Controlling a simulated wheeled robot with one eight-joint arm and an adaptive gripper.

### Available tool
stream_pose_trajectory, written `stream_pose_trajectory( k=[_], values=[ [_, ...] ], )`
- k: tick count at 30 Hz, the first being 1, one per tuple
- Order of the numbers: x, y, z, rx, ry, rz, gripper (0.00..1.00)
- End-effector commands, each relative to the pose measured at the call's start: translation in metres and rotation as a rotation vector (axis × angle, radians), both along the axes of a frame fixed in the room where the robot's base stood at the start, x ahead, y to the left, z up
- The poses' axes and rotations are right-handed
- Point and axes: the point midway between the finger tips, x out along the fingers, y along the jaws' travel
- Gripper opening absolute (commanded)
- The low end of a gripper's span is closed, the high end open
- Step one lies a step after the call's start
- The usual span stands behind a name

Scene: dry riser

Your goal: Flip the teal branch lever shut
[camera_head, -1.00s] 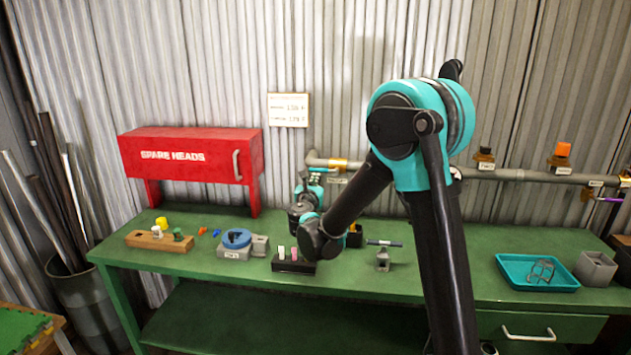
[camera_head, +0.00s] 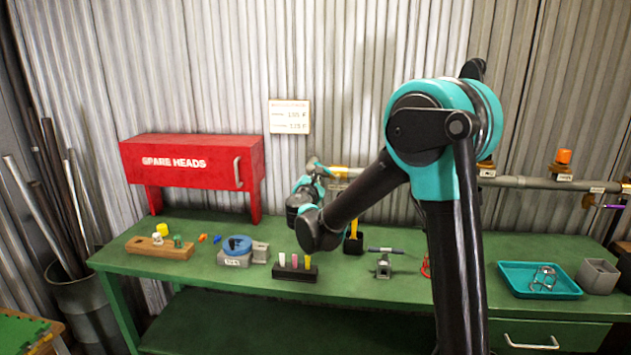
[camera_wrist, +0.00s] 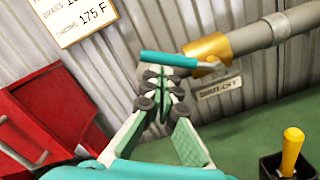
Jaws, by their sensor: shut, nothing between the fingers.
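The teal lever (camera_wrist: 168,60) lies roughly level in the upper middle of the wrist view, at the left end of a brass fitting (camera_wrist: 208,48) on the grey pipe (camera_wrist: 262,34). My gripper (camera_wrist: 165,78) is shut and empty. Its fingertips appear just below and in front of the lever; I cannot tell whether they touch it. In the head view my gripper (camera_head: 316,170) is beside the brass fitting (camera_head: 340,172) and hides most of the lever area. A tag (camera_wrist: 220,87) hangs under the fitting.
The red spare heads box (camera_head: 195,160) stands left of my gripper. A black holder with a yellow-handled tool (camera_head: 353,237) and a rack of coloured pegs (camera_head: 295,272) are on the green bench below. A teal tray (camera_head: 515,290) sits at the right.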

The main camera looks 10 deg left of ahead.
Motion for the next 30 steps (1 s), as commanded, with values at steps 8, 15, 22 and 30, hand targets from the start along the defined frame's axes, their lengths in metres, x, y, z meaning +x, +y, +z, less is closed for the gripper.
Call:
stream_pose_trajectory(
  k=[8, 15, 22, 30],
  values=[
    [-0.001, -0.009, 0.018, 0.263, -0.009, -0.002, 0.0],
    [-0.001, -0.02, 0.031, 0.489, -0.017, -0.002, 0.0],
    [-0.001, -0.032, 0.04, 0.696, -0.024, -0.003, 0.0],
    [-0.001, -0.043, 0.046, 0.87, -0.03, -0.002, 0.0]
  ],
)
